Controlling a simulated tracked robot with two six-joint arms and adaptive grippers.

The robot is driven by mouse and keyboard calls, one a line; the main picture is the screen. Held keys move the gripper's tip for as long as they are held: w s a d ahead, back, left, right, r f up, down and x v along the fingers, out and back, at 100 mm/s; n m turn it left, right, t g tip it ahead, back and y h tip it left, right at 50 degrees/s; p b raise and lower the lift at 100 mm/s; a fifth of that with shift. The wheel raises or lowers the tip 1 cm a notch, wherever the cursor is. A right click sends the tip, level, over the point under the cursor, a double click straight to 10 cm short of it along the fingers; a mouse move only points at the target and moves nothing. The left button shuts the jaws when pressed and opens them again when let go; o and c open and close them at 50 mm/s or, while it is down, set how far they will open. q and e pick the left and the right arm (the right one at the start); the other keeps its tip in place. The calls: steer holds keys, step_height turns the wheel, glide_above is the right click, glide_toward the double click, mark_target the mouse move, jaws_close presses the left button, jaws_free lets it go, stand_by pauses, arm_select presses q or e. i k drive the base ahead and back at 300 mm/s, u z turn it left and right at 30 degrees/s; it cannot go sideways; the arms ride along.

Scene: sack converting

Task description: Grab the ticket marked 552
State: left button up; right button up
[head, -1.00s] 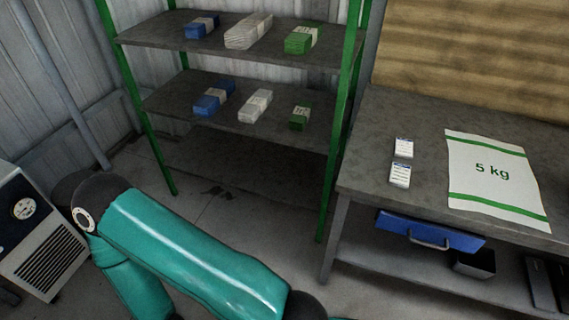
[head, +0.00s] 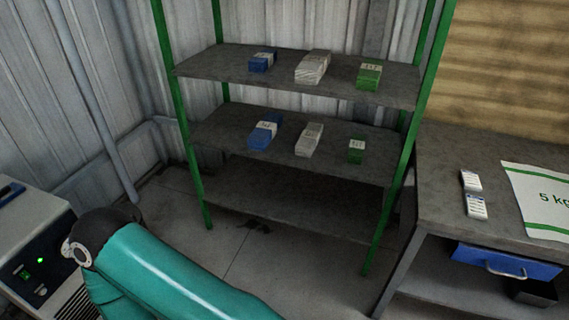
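Two small white tickets lie on the grey workbench (head: 440,165) at the right: a far ticket (head: 470,181) and a near ticket (head: 476,206) close in front of it. Both carry dark print too small to read, so I cannot tell which is marked 552. A teal arm link of mine crosses the bottom left. Neither of my grippers shows in the head view.
A green-posted shelf rack (head: 210,72) holds blue, white and green banded bundles on two levels. A white sack marked 5 kg (head: 545,205) lies on the bench. Below are a blue drawer (head: 507,262) and a black bin (head: 533,291). A grey machine (head: 30,235) stands left.

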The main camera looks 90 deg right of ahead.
mark_target(475, 208)
steer(key=u, duration=0.45)
steer(key=i, duration=0.2)
steer(key=z, duration=3)
steer(key=i, duration=0.15)
steer(key=z, duration=0.95)
steer(key=k, duration=0.4)
steer(key=z, duration=0.5)
steer(key=i, duration=1.55)
steer(key=u, duration=0.4)
